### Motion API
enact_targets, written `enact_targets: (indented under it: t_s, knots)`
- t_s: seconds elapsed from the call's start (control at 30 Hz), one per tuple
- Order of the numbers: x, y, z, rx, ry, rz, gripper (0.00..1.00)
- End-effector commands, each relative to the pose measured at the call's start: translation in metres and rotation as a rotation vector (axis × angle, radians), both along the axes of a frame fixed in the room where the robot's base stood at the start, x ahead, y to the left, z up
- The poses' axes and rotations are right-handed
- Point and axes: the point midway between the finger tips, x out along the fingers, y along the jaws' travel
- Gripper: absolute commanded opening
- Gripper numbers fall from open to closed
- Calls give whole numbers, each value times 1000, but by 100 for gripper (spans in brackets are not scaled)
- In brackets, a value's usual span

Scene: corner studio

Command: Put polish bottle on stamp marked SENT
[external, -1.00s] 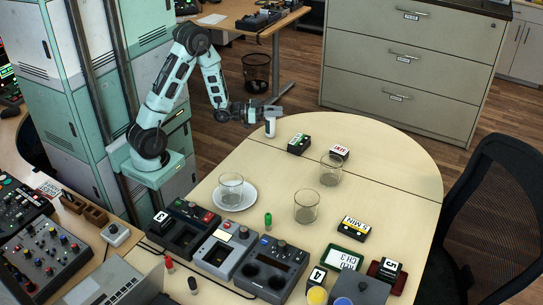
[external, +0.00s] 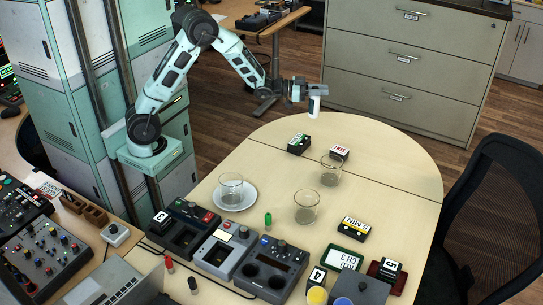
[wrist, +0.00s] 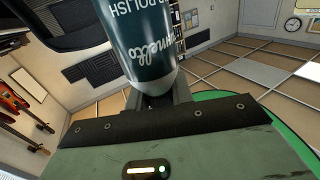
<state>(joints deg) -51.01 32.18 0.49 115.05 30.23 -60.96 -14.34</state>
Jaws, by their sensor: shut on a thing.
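A black stamp block (external: 340,151) with a white label and red letters, seemingly SENT, lies on the table below and right of the bottle. The bottle is apart from it.
A black block with green marks (external: 299,144) lies just left of the stamp. A clear glass (external: 331,170) stands close in front of it, another glass (external: 306,206) nearer. A glass on a saucer (external: 248,197) is left. The table's far end is clear.

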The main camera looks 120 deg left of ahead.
Motion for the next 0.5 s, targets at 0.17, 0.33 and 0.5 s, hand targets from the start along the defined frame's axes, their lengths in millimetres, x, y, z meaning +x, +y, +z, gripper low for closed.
enact_targets:
  t_s: [0.17,0.33,0.5]
  knots:
    - [79,-16,15,-11,-8,-33,0]
    - [119,-28,17,-24,-13,-46,0]
    - [131,-33,4,-31,-12,-50,0]
